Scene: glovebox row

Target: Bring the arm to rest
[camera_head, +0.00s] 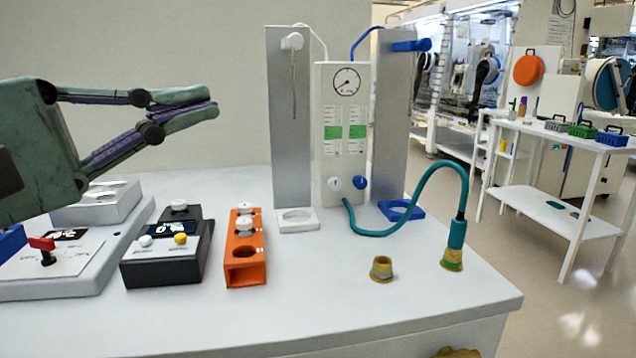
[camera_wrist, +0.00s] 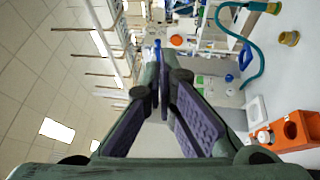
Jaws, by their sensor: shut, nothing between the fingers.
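My gripper (camera_head: 212,103) is in the upper left of the head view, raised above the left part of the white table (camera_head: 330,320). Its green and purple fingers point right and lie close together at the tips, with nothing between them. In the wrist view the fingers (camera_wrist: 161,65) also meet at the tips and are empty. The gripper touches nothing on the table. Most of my arm lies outside the head view at the left.
Below my gripper stand a black device with knobs (camera_head: 165,250), a grey device with a red switch (camera_head: 60,265) and an orange rack (camera_head: 245,260). A white gauge panel (camera_head: 343,150) stands behind, with a teal hose (camera_head: 400,215) ending at a brass fitting. Another brass fitting (camera_head: 381,268) stands nearby.

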